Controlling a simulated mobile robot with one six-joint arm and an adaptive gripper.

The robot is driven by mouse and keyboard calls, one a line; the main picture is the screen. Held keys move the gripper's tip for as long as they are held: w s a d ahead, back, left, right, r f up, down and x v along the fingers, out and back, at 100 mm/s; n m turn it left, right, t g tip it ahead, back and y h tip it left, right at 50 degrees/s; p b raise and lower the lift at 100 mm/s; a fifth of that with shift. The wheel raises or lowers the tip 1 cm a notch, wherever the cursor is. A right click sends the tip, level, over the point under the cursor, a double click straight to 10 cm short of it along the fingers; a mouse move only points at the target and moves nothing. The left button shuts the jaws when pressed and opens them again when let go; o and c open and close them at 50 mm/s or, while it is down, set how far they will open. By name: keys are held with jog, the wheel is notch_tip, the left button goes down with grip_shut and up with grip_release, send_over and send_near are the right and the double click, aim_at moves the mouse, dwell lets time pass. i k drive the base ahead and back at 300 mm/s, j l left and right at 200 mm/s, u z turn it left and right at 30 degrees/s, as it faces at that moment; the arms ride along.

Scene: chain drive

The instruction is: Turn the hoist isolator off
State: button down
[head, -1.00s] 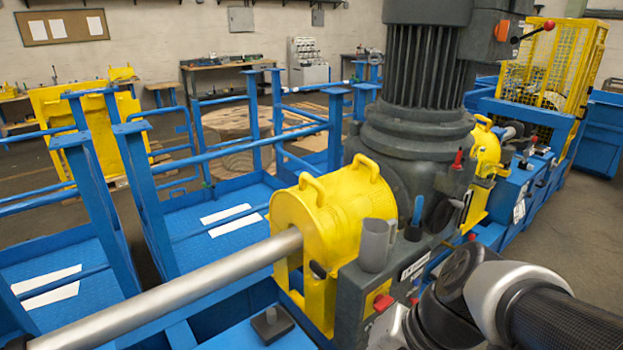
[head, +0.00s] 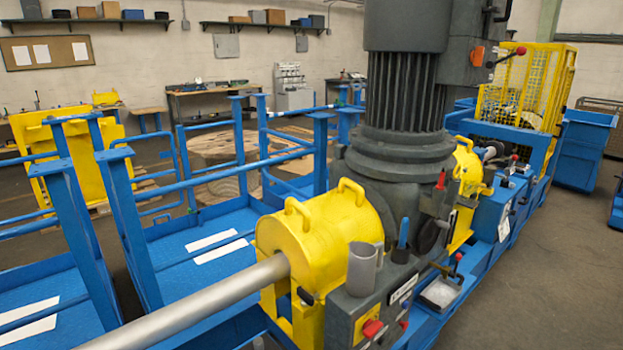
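A red rotary handle on a yellow plate (head: 372,328) sits on the front of the dark grey housing (head: 345,305), low in the picture. An orange switch (head: 478,54) sits on the grey box high on the big motor (head: 405,90). A lever with a red knob (head: 520,51) sticks out to the right of that box. I cannot tell which of these is the hoist isolator, as no readable label shows. The handle positions are too small to read. My gripper is not in view.
A yellow guard (head: 320,235) covers the steel shaft (head: 190,305) left of the motor. A grey cup (head: 363,270) and a clear tray (head: 440,293) are near the red handle. Blue railings (head: 125,215) fill the left. The floor at right (head: 560,270) is clear.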

aim_at(370, 328)
jog(key=k+l, duration=0.1)
jog(key=l, duration=0.25)
jog(key=k+l+u, duration=0.1)
jog(key=l, duration=0.3)
jog(key=k+l, duration=0.15)
jog(key=l, duration=0.2)
jog(key=k+l+u, duration=0.1)
jog(key=l, duration=0.25)
jog(key=k+l, duration=0.2)
jog(key=l, duration=0.15)
jog(key=u, duration=0.05)
